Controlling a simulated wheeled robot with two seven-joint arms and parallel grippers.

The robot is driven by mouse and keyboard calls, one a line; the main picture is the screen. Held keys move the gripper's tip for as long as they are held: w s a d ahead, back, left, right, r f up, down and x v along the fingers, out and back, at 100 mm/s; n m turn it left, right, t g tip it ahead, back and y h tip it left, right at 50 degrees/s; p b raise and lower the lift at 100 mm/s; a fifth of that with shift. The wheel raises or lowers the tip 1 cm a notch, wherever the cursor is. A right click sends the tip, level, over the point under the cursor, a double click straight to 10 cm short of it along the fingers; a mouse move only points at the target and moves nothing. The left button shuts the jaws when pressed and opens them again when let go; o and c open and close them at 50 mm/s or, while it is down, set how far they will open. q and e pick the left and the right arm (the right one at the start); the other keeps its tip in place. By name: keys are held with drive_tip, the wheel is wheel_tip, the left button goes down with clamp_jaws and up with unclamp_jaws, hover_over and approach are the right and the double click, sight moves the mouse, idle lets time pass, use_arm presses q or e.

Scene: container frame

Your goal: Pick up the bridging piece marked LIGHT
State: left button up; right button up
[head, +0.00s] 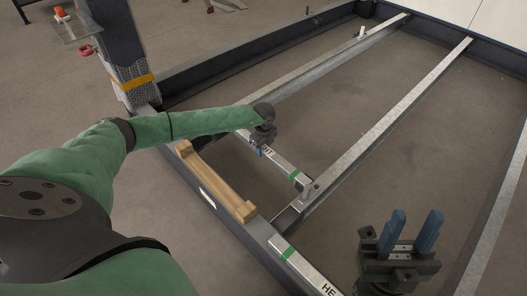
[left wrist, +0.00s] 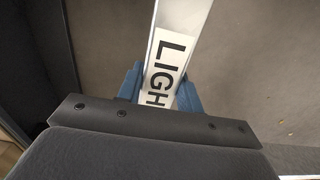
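The bridging piece marked LIGHT is a pale metal bar (head: 282,163) with a green band near its right end. In the head view only the end of its marking shows, beside my left gripper (head: 259,149). In the left wrist view the bar's label (left wrist: 168,62) reads LIGH, its last letter hidden by my gripper. The blue fingers of my left gripper (left wrist: 161,90) flank the bar, one on each side, with no clear gap; whether they are clamped I cannot tell. My right gripper (head: 408,234) is open and empty at lower right.
A second bar (head: 310,272) with a green band and lettering starting HE lies at the bottom. A wooden piece (head: 215,183) lies on the dark frame edge. Long metal beams (head: 390,118) cross the frame. A dark post (head: 115,40) stands at upper left.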

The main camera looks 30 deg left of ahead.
use_arm(q)
clamp_jaws()
drive_tip(key=shift+r, duration=0.1)
